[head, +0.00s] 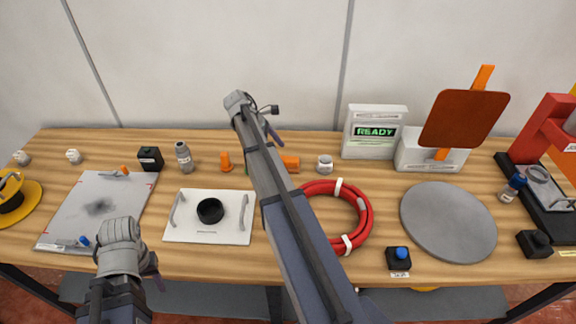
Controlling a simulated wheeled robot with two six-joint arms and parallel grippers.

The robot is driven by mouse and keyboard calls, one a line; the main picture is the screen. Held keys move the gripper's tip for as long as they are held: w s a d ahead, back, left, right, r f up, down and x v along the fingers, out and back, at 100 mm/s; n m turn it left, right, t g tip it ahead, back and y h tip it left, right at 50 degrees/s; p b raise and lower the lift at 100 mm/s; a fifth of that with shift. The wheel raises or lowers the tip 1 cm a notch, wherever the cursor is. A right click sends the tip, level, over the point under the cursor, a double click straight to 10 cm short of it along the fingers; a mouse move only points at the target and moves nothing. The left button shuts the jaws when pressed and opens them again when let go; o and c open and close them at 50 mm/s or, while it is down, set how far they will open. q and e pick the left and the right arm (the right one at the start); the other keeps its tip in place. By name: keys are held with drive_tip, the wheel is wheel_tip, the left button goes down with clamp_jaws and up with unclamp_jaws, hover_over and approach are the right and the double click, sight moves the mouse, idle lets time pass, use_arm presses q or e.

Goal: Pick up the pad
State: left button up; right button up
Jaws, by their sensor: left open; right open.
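I cannot tell for sure which thing is the pad. A black round piece (210,211) sits on a white plate with two handles (190,233), left of centre on the table. A large flat grey disc (448,221) lies at the right. My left gripper (155,272) is open at the front left, near the corner of a grey board (95,195); its own wrist hides most of it. My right gripper (271,122) is open and reaches over the table's back edge at centre, apart from both the black piece and the disc. My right arm hides part of the table.
A red hose ring (366,212) lies right of my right arm. A box reading READY (375,132) and a white box with a brown panel (465,118) stand behind. Small bottles, orange pieces (226,162) and a blue button box (399,258) stand around. A red-black machine (540,140) is far right.

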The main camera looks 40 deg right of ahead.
sight(286, 159)
drive_tip(key=shift+b+x, duration=2.45)
drive_tip(key=shift+x, duration=0.85)
drive_tip(key=shift+r, duration=0.1)
drive_tip(key=c, duration=1.3)
wheel_tip(286, 159, up, 10)
drive_tip(key=p, duration=1)
drive_tip(key=shift+r, duration=0.1)
